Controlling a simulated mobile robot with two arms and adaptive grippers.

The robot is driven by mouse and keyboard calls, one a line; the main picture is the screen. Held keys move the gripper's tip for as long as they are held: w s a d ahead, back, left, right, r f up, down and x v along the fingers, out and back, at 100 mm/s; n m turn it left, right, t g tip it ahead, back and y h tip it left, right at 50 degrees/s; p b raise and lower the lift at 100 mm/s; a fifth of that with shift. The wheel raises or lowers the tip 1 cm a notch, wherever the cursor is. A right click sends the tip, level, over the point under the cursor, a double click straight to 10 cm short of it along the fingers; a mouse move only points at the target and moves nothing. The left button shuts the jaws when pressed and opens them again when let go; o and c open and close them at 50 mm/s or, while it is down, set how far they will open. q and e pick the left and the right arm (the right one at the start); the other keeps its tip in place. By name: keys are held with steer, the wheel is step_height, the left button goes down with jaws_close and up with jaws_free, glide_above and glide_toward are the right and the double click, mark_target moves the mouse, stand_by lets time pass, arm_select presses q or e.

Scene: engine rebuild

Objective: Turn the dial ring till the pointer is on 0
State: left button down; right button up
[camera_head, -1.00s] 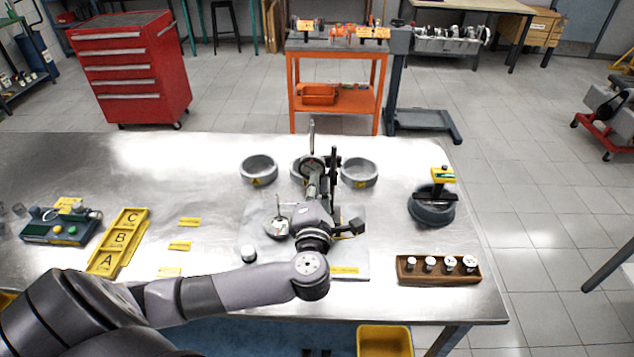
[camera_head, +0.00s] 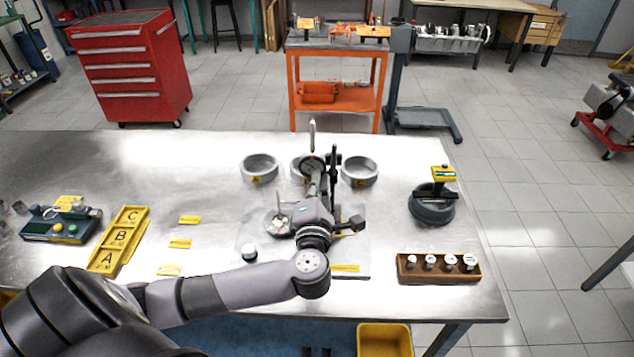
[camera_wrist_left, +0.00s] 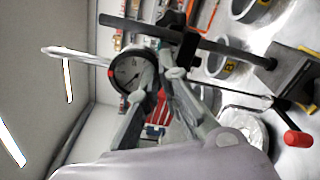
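The round dial gauge (camera_head: 313,164) is upright on its stand in the middle of the table. In the left wrist view its white face and dark ring (camera_wrist_left: 128,74) show with a red mark at the ring's left edge. The pointer and numbers are too small to read. My left gripper (camera_head: 316,180) is in front of the dial. In the wrist view its two fingertips (camera_wrist_left: 160,68) stand apart, with the nearer finger overlapping the dial's right edge. I cannot tell whether it touches the ring. My right gripper is not in view.
A dark post (camera_head: 334,170) stands close right of the gripper. Grey rings (camera_head: 259,168) (camera_head: 359,171) flank the dial. A wooden block with white-topped pieces (camera_head: 438,279) is front right, a dark round fixture (camera_head: 432,212) right. Yellow A-B-C tray (camera_head: 118,240) is left.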

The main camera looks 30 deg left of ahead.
arm_select(q)
steer(key=shift+d+f+n, duration=0.1)
steer(key=shift+f+n, duration=0.05)
steer(key=shift+n, duration=0.15)
steer(key=shift+w+d+r+n+b, duration=0.1)
steer(key=shift+d+r+n+b, duration=0.2)
steer(key=shift+n, duration=1.45)
steer(key=shift+w+d+r+n+b, duration=0.15)
steer(key=shift+r+n+b, duration=0.25)
steer(key=shift+n, duration=1.4)
steer(key=shift+w+d+r+n+b, duration=0.1)
steer(key=shift+r+n+b, duration=0.25)
steer(key=shift+n, duration=1.4)
steer(key=c, duration=2.1)
jaws_free()
steer(key=shift+r, duration=0.1)
